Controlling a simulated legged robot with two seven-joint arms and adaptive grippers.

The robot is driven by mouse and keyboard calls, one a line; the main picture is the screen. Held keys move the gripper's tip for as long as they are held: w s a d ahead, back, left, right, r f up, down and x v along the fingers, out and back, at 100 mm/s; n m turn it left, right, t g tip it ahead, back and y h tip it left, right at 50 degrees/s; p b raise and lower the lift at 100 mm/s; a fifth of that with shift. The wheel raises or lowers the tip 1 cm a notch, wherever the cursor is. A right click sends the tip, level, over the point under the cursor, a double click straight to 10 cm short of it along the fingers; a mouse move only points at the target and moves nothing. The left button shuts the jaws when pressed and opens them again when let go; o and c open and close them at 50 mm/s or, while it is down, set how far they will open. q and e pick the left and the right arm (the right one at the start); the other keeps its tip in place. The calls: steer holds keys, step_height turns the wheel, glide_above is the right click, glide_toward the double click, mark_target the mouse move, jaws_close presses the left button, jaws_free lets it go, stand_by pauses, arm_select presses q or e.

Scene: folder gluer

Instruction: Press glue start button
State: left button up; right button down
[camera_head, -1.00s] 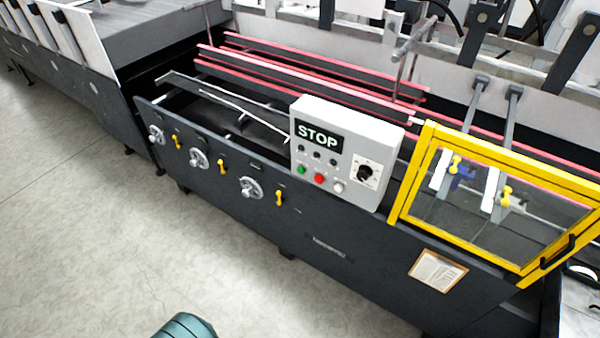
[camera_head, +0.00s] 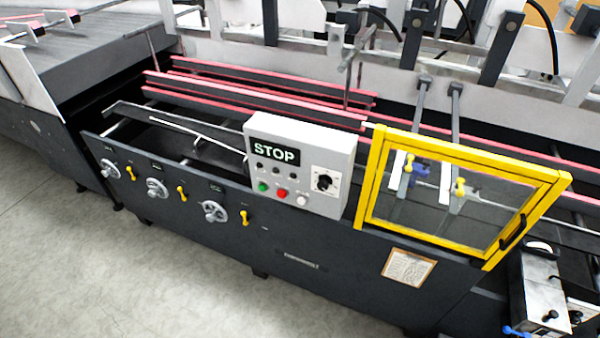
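A light grey control box (camera_head: 327,154) is mounted on the front of the dark folder gluer (camera_head: 330,252). Its black display (camera_head: 273,150) reads STOP. Below the display are small dark buttons, then a green button (camera_head: 262,186), a red button (camera_head: 282,194) and a whitish button (camera_head: 302,200) in a row. A black rotary knob (camera_head: 323,183) sits on a white plate at the right. Any labels on the buttons are too small to read, so I cannot tell which is the glue start button. Neither of my grippers is in view.
A yellow-framed clear guard (camera_head: 376,176) stands right of the box. Handwheels (camera_head: 213,211) and yellow levers (camera_head: 245,217) stick out from the front panel on the left. A paper sheet (camera_head: 408,267) is fixed below the guard. Grey floor (camera_head: 110,275) in front is clear.

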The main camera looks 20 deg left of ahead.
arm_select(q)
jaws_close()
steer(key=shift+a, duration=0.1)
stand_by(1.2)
